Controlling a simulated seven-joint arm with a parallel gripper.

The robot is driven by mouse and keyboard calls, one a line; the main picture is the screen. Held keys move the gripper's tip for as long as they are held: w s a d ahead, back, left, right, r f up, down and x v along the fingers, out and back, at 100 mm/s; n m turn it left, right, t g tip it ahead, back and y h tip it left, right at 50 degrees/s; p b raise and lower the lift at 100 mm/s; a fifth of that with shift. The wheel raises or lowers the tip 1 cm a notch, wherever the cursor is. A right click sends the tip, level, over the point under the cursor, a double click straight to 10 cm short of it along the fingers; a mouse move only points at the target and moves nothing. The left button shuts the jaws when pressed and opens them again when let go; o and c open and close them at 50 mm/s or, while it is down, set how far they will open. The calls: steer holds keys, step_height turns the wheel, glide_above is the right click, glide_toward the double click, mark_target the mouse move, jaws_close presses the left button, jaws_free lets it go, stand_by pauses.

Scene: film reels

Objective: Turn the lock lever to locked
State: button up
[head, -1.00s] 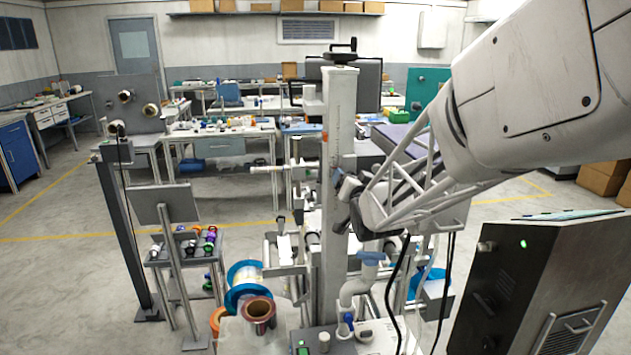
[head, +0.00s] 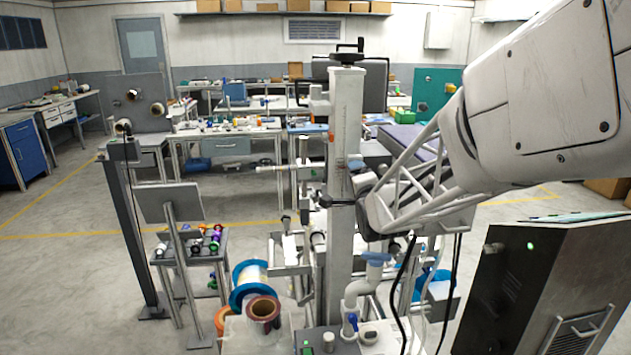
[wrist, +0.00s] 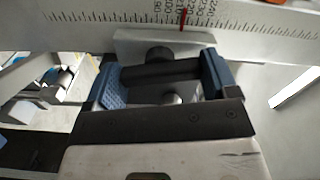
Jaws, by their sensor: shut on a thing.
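In the wrist view, my gripper (wrist: 164,76) has its two blue pads set wide apart, one at each end of a dark bar. This bar (wrist: 158,73), which I take to be the lock lever, lies roughly level between the pads, in front of a pale block with a dark round knob. My gripper is shut on it. In the head view, my gripper (head: 350,200) is at the upright pale column (head: 343,120), mostly hidden by the wrist frame and column. Whether the lever stands at locked cannot be read.
A scale (wrist: 130,16) with a red mark runs behind the lever. A blue-handled pipe (head: 376,258) stands below my gripper. Film reels (head: 262,308) sit to the lower left. A dark cabinet (head: 510,285) stands at the lower right, and black cables hang below the wrist.

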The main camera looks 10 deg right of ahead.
steer(key=shift+m, duration=1.3)
steer(key=o, duration=0.6)
steer(key=shift+o, duration=0.2)
steer(key=s, duration=0.7)
steer(key=shift+s, duration=0.4)
steer(key=shift+s, duration=0.1)
